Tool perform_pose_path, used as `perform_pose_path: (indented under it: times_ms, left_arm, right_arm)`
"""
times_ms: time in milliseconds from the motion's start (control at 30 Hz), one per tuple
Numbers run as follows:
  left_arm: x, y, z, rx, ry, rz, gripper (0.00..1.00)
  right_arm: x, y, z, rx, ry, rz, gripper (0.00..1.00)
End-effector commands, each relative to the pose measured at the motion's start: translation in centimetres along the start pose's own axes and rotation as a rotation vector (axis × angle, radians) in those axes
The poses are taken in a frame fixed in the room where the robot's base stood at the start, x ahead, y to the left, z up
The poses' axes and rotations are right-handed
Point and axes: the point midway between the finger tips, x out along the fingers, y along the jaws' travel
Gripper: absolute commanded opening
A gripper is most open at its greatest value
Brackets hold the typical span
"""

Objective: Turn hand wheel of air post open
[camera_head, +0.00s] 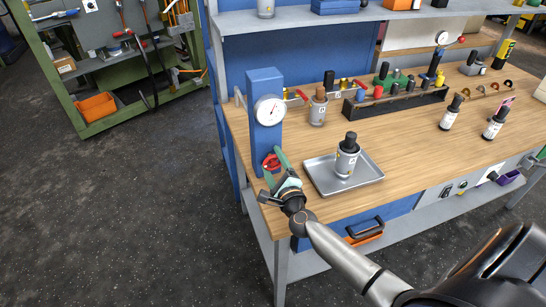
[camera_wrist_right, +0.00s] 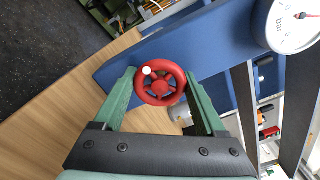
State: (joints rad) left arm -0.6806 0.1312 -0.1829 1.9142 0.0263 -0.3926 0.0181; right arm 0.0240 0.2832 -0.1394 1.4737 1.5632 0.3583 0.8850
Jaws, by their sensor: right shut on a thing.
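The air post (camera_head: 266,130) is a blue upright at the left end of the workbench, with a round white gauge (camera_head: 270,110) on its front. Its red hand wheel (camera_head: 271,163) sits low on the post. The wheel also shows in the right wrist view (camera_wrist_right: 160,85), with a white dot at its upper left rim. My right gripper (camera_head: 277,163) has its green fingers on both sides of the wheel, shut on its rim. The gauge shows at the upper right of the wrist view (camera_wrist_right: 293,24). My left gripper is not in view.
A metal tray (camera_head: 368,177) with a grey canister (camera_head: 346,160) stands just right of the post. Another canister (camera_head: 318,108) stands behind it. Two dark-capped bottles (camera_head: 450,114) stand further right. The wooden bench top (camera_head: 410,145) between them is clear.

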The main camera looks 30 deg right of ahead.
Motion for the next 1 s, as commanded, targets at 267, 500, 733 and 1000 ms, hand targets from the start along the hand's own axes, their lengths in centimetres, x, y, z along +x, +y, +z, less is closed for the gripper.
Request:
perform_pose_path:
  times_ms: [267,500,733,1000]
  left_arm:
    - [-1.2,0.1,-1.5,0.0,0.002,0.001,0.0]
    - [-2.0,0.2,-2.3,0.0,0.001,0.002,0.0]
    - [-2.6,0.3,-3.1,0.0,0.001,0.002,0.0]
    - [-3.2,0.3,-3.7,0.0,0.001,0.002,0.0]
  right_arm:
    - [-0.1,0.0,0.1,-0.264,0.0,0.006,0.18]
    - [-0.1,0.0,0.1,-0.491,0.0,0.006,0.17]
    - [-0.1,0.1,0.1,-0.709,-0.001,0.006,0.17]
    - [-0.1,0.2,0.1,-0.961,-0.002,0.005,0.17]
